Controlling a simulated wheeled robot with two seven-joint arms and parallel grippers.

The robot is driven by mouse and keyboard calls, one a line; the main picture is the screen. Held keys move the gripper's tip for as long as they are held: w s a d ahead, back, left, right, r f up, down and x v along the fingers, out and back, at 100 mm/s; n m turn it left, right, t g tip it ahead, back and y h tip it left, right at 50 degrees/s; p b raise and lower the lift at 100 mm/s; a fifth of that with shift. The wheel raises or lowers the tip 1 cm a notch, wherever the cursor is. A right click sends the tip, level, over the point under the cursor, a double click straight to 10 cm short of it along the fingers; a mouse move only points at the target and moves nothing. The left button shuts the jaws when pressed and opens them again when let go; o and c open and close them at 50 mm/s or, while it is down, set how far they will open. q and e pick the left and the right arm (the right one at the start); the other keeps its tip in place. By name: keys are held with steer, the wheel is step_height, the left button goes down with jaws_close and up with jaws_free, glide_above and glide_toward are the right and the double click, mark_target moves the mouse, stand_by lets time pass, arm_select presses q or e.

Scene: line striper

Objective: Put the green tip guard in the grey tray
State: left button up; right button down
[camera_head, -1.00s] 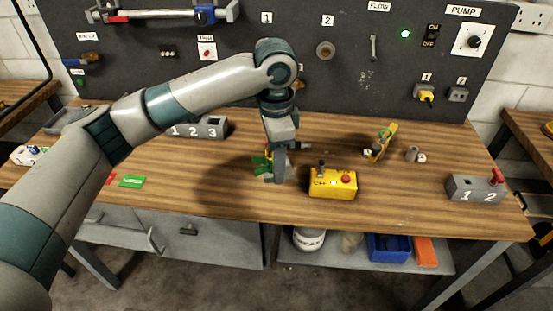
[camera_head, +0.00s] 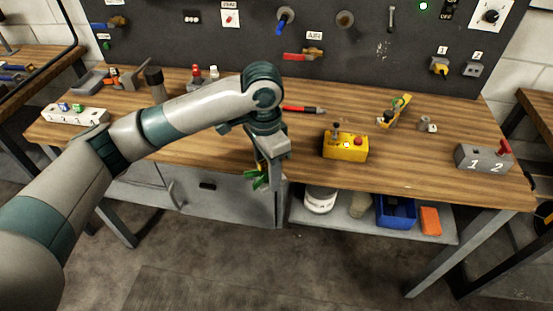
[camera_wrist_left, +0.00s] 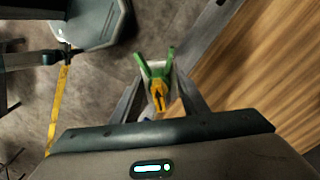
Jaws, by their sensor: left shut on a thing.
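My left gripper (camera_head: 266,178) is shut on a green piece (camera_head: 255,180), which I take to be the tip guard. It hangs at the bench's front edge, in front of the grey drawers. In the left wrist view the gripper (camera_wrist_left: 158,88) has the piece between its fingers; two green prongs (camera_wrist_left: 143,66) spread outward from a yellow-orange and pale part (camera_wrist_left: 158,90). Whether these are one object I cannot tell. A grey tray-like thing (camera_head: 88,82) lies at the back left of the bench, small in view. My right gripper is not in view.
A yellow control box (camera_head: 345,149) stands right of the gripper on the wooden bench (camera_head: 400,170). A white block (camera_head: 75,116) is at the left, a grey box marked 1 and 2 (camera_head: 482,158) at the right. My left arm covers part of the bench.

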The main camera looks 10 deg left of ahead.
arm_select(q)
steer(key=s+a+f+n, duration=1)
steer(key=s+a+f, duration=0.1)
steer(key=s+f, duration=0.1)
steer(key=shift+s, duration=0.45)
steer(key=shift+a, duration=0.2)
